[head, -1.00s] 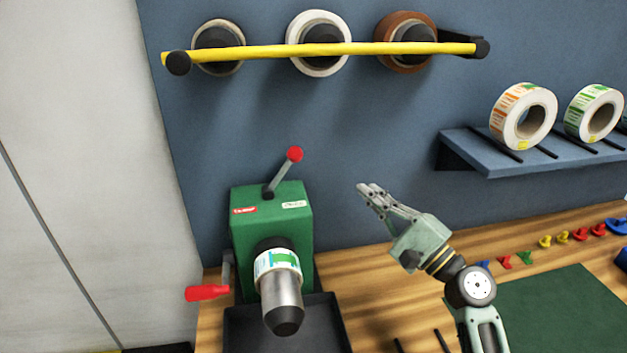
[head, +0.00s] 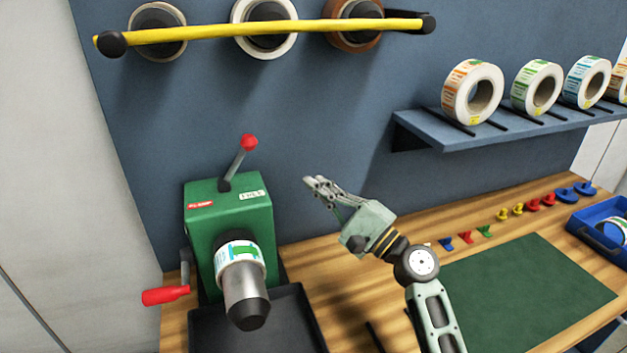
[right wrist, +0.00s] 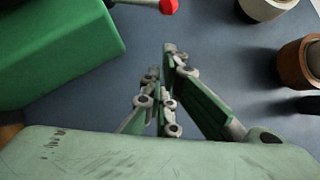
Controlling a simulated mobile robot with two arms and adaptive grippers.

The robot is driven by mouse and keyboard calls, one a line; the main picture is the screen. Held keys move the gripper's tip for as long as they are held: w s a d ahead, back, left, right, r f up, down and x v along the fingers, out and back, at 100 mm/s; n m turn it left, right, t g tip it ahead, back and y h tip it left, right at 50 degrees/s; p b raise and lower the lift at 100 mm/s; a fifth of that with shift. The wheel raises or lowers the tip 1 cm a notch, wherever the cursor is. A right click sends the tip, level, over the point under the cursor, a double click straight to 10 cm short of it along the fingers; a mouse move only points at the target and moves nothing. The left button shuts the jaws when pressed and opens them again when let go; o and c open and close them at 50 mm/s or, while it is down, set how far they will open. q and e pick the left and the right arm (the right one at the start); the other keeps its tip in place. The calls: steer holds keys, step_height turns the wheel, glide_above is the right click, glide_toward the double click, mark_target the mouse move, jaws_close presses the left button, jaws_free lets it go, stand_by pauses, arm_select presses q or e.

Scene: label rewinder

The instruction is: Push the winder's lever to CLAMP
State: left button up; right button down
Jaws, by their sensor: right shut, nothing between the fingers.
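The green winder (head: 228,212) stands on the bench at the left in the head view. Its lever, with a red ball knob (head: 249,142), rises from the top and leans to the right, toward the pale label side. A red label (head: 201,205), too small to read surely, is on the left of the top. My right gripper (head: 312,183) is shut and empty, to the right of the lever and a little lower, apart from it. In the right wrist view the knob (right wrist: 168,6) shows at the top edge and the winder (right wrist: 60,50) at the left. My left gripper is not in view.
A roll of labels (head: 240,252) sits on the winder's spindle, over a black tray (head: 290,315). A red crank handle (head: 165,295) sticks out at the left. A yellow bar (head: 270,31) crosses rolls on the wall. A shelf (head: 450,140) holds label rolls at the right.

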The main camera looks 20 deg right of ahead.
mark_target(237, 163)
steer(key=w+a+r+p, duration=0.4)
steer(key=w+a, duration=0.2)
steer(key=a, duration=0.1)
steer(key=shift+w+r+p, duration=0.3)
steer(key=shift+d, duration=0.1)
steer(key=shift+r+n+p, duration=0.45)
steer(key=shift+n+p, duration=0.05)
steer(key=shift+p, duration=0.1)
